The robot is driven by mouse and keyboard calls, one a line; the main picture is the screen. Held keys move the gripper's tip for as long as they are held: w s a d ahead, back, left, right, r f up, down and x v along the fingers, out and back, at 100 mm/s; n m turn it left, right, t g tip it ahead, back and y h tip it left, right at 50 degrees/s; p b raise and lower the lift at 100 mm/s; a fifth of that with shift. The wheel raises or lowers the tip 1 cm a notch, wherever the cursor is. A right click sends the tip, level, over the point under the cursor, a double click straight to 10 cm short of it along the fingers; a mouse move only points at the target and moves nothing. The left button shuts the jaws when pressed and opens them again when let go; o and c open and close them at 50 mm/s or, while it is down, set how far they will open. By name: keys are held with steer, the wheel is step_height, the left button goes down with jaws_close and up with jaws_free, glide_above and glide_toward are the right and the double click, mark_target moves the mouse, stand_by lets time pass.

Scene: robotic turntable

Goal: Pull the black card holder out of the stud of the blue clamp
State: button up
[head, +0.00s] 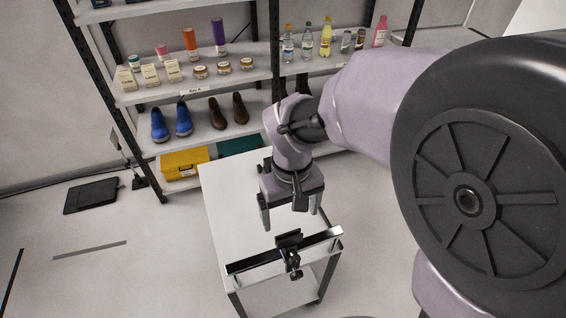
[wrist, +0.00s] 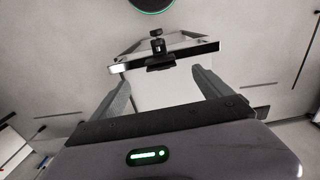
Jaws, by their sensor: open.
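The black card holder (head: 288,240) is a small dark plate just above the metal rail at the front edge of a white cart. In the wrist view the card holder (wrist: 160,63) shows centred ahead of my fingers. The clamp (head: 293,263) grips the rail below it and looks dark, with no blue that I can make out; it also shows in the wrist view (wrist: 157,43). The stud joint is too small to see. My gripper (head: 291,214) is open and empty, above and behind the card holder. Its fingers (wrist: 163,74) are spread wide on either side, apart from the holder.
The metal rail (head: 255,262) crosses the front of the cart. The cart top (head: 226,205) is otherwise bare. A shelf rack (head: 135,97) with bottles, jars, boxes and shoes stands behind it. A yellow case (head: 184,163) sits on its lowest shelf.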

mark_target(290, 237)
step_height(290, 237, down, 15)
steer(key=b, duration=0.4)
steer(key=shift+b, duration=0.3)
steer(key=c, duration=1.7)
steer(key=shift+r+p, duration=2.45)
steer(key=shift+r, duration=0.55)
steer(key=shift+f, duration=0.1)
